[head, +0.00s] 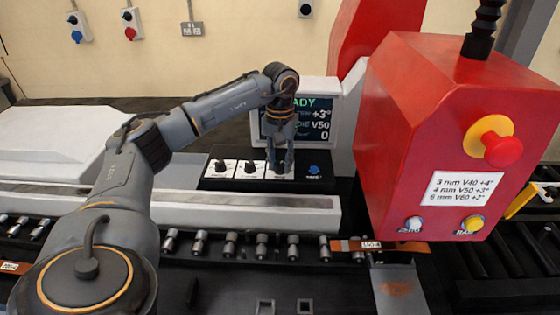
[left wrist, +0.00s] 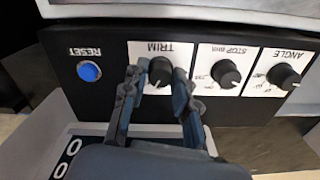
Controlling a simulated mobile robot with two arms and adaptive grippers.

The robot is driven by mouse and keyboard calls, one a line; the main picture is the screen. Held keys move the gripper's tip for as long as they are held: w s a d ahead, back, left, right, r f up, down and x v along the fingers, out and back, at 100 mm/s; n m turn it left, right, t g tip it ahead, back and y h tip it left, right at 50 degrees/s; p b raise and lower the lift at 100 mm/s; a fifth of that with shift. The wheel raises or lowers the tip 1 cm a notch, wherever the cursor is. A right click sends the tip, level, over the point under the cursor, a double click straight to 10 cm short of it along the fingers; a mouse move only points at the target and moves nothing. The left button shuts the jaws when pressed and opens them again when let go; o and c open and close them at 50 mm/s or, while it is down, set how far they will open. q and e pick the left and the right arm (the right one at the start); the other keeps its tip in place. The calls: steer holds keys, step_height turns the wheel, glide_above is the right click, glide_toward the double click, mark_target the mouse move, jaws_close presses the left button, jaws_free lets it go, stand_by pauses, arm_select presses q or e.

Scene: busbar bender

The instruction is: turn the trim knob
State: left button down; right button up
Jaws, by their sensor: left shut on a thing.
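The trim knob (left wrist: 161,71) is a black dial with a white pointer line, under the TRIM label, which appears upside down in the left wrist view. My left gripper (left wrist: 158,82) has one finger on each side of this knob and is shut on it. In the head view my left gripper (head: 280,168) points down onto the control panel (head: 207,178) and mostly hides the knob. The display (head: 310,118) above shows green text ending in "ADY", with +3°, V50 and 0 in white. My right gripper is not in view.
The stop knob (left wrist: 226,74) and angle knob (left wrist: 284,76) sit beside the trim knob. The blue reset button (left wrist: 89,71) is on its other side. A red box (head: 425,120) with a red mushroom button (head: 502,150) and settings card (head: 462,189) hangs at right.

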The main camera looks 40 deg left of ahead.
mark_target(280, 164)
arm_select(q)
steer(key=shift+m, duration=1.3)
steer(key=c, duration=1)
jaws_free()
step_height(280, 164, up, 12)
steer(key=shift+r, duration=0.1)
